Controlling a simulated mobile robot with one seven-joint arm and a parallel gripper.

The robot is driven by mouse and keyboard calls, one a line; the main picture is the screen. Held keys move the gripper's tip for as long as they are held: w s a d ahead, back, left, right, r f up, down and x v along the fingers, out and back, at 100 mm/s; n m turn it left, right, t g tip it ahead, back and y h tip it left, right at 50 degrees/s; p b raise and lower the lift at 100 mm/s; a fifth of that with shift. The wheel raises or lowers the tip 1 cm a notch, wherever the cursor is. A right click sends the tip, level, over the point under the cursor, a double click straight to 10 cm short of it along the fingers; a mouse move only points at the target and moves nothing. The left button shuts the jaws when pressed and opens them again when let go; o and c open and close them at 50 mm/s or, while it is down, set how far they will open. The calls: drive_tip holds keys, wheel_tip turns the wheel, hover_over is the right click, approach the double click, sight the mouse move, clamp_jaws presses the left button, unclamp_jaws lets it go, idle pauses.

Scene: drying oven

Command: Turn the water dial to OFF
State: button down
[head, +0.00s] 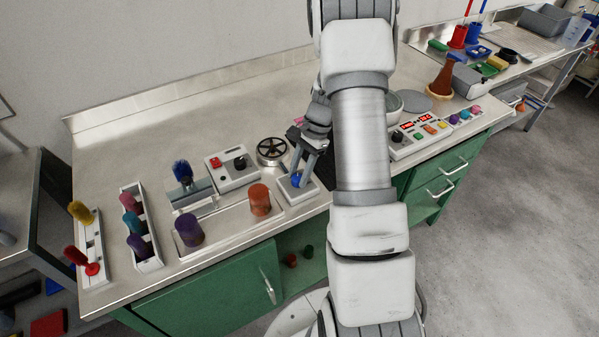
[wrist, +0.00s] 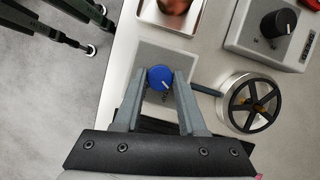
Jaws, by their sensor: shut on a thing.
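The water dial is a round blue knob (wrist: 160,77) with a white pointer line, on a small grey box (wrist: 178,60). My gripper (wrist: 160,80) is shut on the blue knob, one finger on each side. In the head view the blue knob (head: 296,180) shows between the fingers of my gripper (head: 298,178), on its box (head: 298,190) near the bench's front edge.
A black handwheel valve (head: 272,151) stands just behind the dial box. A white box with a black knob (head: 232,167) and a tray with an orange cylinder (head: 260,199) are to the left. My arm hides the bench to the right.

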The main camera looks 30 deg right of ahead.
drive_tip(key=n+g, duration=0.1)
drive_tip(key=n, duration=0.2)
drive_tip(key=n+g+h, duration=0.1)
drive_tip(key=n, duration=0.2)
drive_tip(key=shift+w, duration=0.15)
drive_tip(key=shift+n, duration=0.4)
drive_tip(key=shift+a, duration=0.1)
drive_tip(key=shift+c, duration=2.4)
unclamp_jaws()
drive_tip(key=v, duration=1.7)
drive_tip(key=shift+w+r+p, duration=0.15)
drive_tip(key=shift+w+p, duration=0.2)
